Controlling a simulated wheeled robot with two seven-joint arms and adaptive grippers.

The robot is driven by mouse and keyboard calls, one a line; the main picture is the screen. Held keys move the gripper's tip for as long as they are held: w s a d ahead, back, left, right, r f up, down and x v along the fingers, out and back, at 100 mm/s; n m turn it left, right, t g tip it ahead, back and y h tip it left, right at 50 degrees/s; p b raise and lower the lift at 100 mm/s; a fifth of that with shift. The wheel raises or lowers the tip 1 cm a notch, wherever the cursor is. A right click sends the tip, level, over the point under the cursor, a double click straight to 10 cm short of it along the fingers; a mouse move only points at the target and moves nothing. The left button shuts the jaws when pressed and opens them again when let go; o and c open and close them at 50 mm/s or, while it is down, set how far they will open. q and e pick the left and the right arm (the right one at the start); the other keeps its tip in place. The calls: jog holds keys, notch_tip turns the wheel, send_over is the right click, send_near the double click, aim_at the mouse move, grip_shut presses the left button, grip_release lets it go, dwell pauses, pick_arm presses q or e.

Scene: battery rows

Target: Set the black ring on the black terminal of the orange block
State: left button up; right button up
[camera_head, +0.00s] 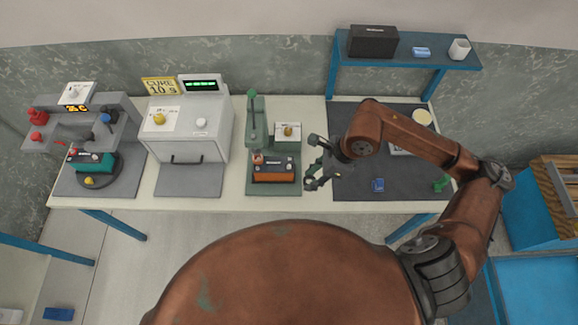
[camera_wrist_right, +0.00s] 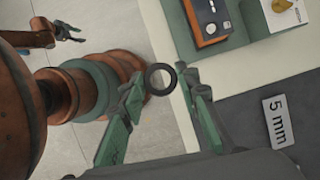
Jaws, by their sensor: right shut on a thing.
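The orange block (camera_head: 272,176) with a dark top sits on a green press-like stand left of my right gripper. Its end also shows at the top of the right wrist view (camera_wrist_right: 206,22), with a pale round spot on it. I cannot make out which terminal is the black one. My right gripper (camera_head: 314,165) is shut on the black ring (camera_wrist_right: 161,79), held between the fingertips, in the air to the right of the block. The ring is too small to tell in the head view. My left gripper (camera_wrist_right: 72,32) shows small in the right wrist view, away from the block.
The green stand (camera_head: 255,120) has a tall post behind the block. A dark mat (camera_head: 350,188) with a blue piece (camera_head: 377,185) and a green piece (camera_head: 441,183) lies right. A white oven (camera_head: 188,130) and a grey machine with a teal block (camera_head: 92,162) stand left.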

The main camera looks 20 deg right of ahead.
jog(key=m, duration=0.1)
jog(key=r+m+t, duration=0.1)
jog(key=m, duration=0.1)
jog(key=s+m+h, duration=0.1)
jog(key=m, duration=0.1)
jog(key=shift+a+r+t, duration=0.3)
jog(key=shift+a, duration=0.05)
jog(key=p, duration=0.3)
send_over(288, 165)
jog(key=s, duration=0.2)
jog(key=f, duration=0.5)
jog(key=d+f, duration=0.1)
jog(key=f, duration=0.2)
jog(key=shift+w+f, duration=0.1)
jog(key=shift+f, duration=0.2)
jog(key=shift+w+a+f, duration=0.15)
jog(key=shift+w+f, duration=0.35)
jog(key=shift+f, duration=0.15)
notch_tip(288, 165, down, 3)
jog(key=shift+p, duration=0.3)
pick_arm(q)
jog(key=r, duration=0.1)
jog(key=s+r, duration=0.1)
jog(key=r, duration=0.1)
jog(key=shift+s+r, duration=0.1)
jog(key=shift+r, duration=0.1)
